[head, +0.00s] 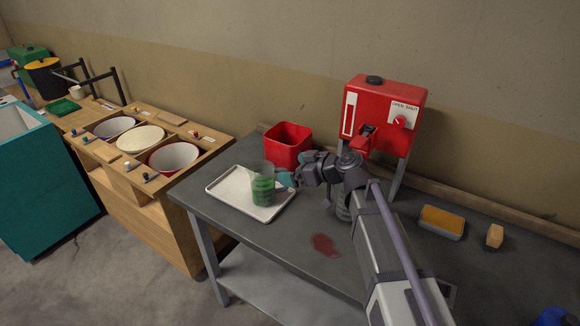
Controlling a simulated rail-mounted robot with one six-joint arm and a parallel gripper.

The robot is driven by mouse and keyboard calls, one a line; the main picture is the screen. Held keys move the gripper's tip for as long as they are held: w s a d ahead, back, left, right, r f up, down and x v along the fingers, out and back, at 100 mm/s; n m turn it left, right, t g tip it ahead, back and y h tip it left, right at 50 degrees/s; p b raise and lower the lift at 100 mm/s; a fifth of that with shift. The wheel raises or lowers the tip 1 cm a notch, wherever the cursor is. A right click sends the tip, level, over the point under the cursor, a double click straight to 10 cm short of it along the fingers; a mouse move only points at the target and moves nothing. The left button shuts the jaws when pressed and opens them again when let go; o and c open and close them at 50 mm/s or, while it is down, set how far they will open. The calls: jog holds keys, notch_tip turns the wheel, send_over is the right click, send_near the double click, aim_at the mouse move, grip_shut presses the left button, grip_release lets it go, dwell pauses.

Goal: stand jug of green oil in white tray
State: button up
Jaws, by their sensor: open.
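The clear jug of green oil (263,190) stands upright in the right part of the white tray (226,183), which lies on the grey table. My gripper (283,178) is open, with its teal fingers at the right side of the jug. I cannot tell whether the fingers touch the jug. My arm reaches in from the lower right.
A red bin (288,146) stands behind the tray. A red dispenser (383,115) stands behind my arm. A red spill (324,245) marks the table front. An orange-topped block (442,221) lies at right. A wooden bench with bowls (140,139) is at left.

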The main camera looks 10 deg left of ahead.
jog(key=s+d+f+m+g+h, duration=0.1)
jog(key=s+d+f+m+h, duration=0.2)
jog(key=s+d, duration=0.3)
jog(key=s+d+f+m+g+h, duration=0.2)
jog(key=s+d+f+m+h, duration=0.2)
jog(key=d, duration=1)
jog(key=s+d+f+m+g+h, duration=0.1)
jog(key=s+d+f+m+h, duration=0.2)
jog(key=s+d, duration=0.6)
jog(key=shift+s+d+f+m+g+h, duration=0.1)
jog(key=shift+d+m+g+h, duration=0.1)
jog(key=shift+m+h, duration=0.35)
jog(key=shift+s+d+f+m+g+h, duration=0.1)
jog(key=shift+d+f+m+h, duration=0.15)
jog(key=shift+m, duration=0.45)
jog(key=shift+d+m+g+h, duration=0.1)
jog(key=shift+d+m+h, duration=0.05)
jog(key=shift+m+h, duration=0.45)
jog(key=shift+w, duration=0.1)
